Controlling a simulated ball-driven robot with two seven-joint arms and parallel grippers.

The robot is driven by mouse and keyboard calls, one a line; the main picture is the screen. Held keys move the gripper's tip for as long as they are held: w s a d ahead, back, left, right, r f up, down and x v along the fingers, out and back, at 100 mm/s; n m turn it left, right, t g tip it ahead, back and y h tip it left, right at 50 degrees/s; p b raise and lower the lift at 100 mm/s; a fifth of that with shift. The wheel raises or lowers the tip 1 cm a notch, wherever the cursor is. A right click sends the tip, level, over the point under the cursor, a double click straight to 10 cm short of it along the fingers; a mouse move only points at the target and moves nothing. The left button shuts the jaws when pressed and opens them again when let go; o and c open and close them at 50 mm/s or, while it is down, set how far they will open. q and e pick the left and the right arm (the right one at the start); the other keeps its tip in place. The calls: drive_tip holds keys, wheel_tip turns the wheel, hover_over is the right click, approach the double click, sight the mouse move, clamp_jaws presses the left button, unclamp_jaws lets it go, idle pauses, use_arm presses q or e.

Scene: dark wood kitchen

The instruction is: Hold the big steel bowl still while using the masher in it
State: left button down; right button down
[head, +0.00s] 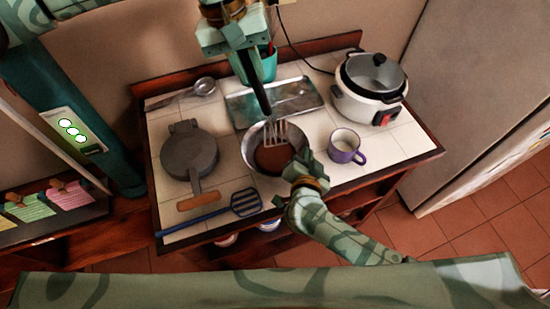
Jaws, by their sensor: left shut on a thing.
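The big steel bowl (249,150) stands on the tiled worktop with brown contents inside. My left gripper (240,48), at the top of the head view, is shut on the masher (259,95) by its black handle. The masher slants down, and its slotted steel head overlaps the bowl's opening. I cannot tell whether the head touches the contents. My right gripper (298,168) is at the bowl's near right rim and hides part of it. Whether its jaws are shut on the rim cannot be made out.
A purple mug (345,147) and a rice cooker (368,92) stand to the right. A metal tray (300,90) and teal cup (266,66) lie behind.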

use_arm(q)
drive_tip(key=shift+r, duration=2)
use_arm(e)
drive_tip(key=c, duration=1.6)
unclamp_jaws()
drive_tip(key=v, duration=1.2)
